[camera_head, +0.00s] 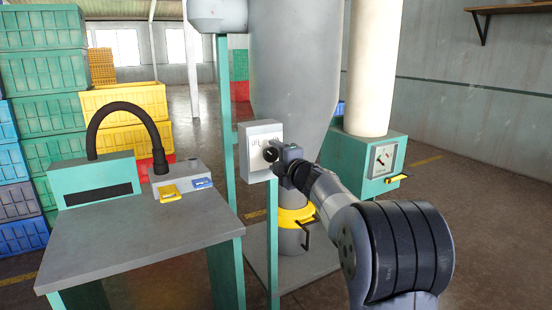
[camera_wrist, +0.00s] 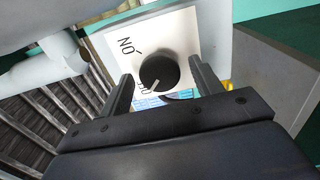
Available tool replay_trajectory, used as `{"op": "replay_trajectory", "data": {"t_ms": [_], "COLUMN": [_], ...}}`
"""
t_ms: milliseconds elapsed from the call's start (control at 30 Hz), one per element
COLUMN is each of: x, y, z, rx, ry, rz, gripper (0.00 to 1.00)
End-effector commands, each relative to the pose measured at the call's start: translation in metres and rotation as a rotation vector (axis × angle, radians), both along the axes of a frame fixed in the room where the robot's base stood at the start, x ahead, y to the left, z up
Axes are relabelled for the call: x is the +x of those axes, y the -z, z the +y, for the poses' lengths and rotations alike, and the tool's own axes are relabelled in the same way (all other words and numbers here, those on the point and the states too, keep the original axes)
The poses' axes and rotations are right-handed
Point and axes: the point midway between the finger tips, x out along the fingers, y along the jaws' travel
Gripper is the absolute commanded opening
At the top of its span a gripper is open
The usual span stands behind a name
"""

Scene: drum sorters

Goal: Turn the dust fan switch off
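The dust fan switch is a black rotary knob (camera_wrist: 159,73) with a pale pointer line, on a white plate lettered "ON" and a partly hidden second word. In the wrist view the pointer slants toward the lower left, near the partly hidden word. In the head view the switch box (camera_head: 259,146) is light grey, fixed to a green post, with the knob (camera_head: 270,154) on its face. My gripper (camera_wrist: 160,88) is open, one finger on each side of the knob, with visible gaps. In the head view my gripper (camera_head: 284,160) is right at the box.
A grey-topped bench (camera_head: 140,235) with a bent black hose stands at left. Stacked crates (camera_head: 45,80) are behind it. A large grey hopper (camera_head: 292,70) is behind the box, and a green gauge unit (camera_head: 362,160) stands at right. Floor at far right is clear.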

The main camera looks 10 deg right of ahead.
Motion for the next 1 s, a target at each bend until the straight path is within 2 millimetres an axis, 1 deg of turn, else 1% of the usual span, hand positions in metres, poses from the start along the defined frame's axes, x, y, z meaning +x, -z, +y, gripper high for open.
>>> {"op": "replay_trajectory", "data": {"t_ms": [267,367,467,800,900,1000], "x": [-0.001,-0.005,-0.017,-0.076,-0.089,-0.097], "y": [-0.001,-0.001,-0.001,-0.001,-0.001,0.0], "z": [0.0,-0.002,-0.006,-0.026,-0.029,-0.032], "rx": [0.001,0.002,0.002,0.001,0.001,0.001], "ry": [0.0,0.001,0.002,0.003,0.002,0.002], "rz": [-0.001,-0.002,-0.002,-0.002,-0.002,-0.001], "gripper": [0.65,0.65,0.65,0.65,0.65,0.65]}}
